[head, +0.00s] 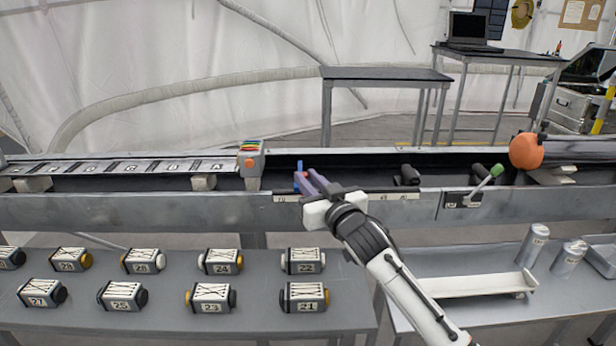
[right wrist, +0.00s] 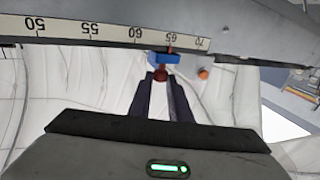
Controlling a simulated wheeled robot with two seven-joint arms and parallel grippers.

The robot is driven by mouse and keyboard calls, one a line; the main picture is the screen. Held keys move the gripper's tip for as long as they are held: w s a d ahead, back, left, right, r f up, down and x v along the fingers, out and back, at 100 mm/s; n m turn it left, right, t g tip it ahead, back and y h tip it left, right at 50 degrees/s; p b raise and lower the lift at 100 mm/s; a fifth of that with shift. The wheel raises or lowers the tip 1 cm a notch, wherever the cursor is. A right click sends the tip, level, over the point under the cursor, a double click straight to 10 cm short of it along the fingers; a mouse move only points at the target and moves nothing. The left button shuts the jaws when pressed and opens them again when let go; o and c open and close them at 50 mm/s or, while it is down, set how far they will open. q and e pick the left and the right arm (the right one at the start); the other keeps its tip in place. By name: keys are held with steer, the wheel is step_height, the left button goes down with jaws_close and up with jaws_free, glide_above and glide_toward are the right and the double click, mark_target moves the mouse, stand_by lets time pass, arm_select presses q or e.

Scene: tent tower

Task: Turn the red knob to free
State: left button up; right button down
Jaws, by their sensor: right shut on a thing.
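The red knob (right wrist: 161,74) shows in the right wrist view just below a blue slider block (right wrist: 167,58). The block sits at the edge of a number scale (right wrist: 100,30), with a red pointer near 65. My right gripper (right wrist: 160,78) has its two dark fingertips closed on either side of the knob, shut on it. In the head view my right gripper (head: 305,181) reaches over the long rail, and the blue block (head: 299,166) shows at its tips; its fingers mostly hide the knob. My left gripper is in neither view.
A grey post with coloured stripes (head: 250,160) stands on the rail left of the gripper. A green-tipped lever (head: 496,170) and an orange ball (head: 526,151) are to the right. Several numbered canisters (head: 220,262) lie on the front left bench.

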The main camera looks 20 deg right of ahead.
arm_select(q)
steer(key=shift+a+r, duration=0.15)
arm_select(e)
steer(key=n+g+y, duration=0.2)
steer(key=y, duration=0.1)
steer(key=d+n+g+y, duration=0.1)
steer(key=n+g+y, duration=0.1)
steer(key=n+y, duration=0.1)
steer(key=w+d+n+g+y, duration=0.1)
steer(key=n+y, duration=0.2)
steer(key=y, duration=0.2)
steer(key=shift+g, duration=0.4)
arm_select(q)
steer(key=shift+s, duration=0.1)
arm_select(e)
steer(key=shift+y, duration=0.3)
steer(key=c, duration=1.6)
jaws_free()
steer(key=shift+c, duration=0.2)
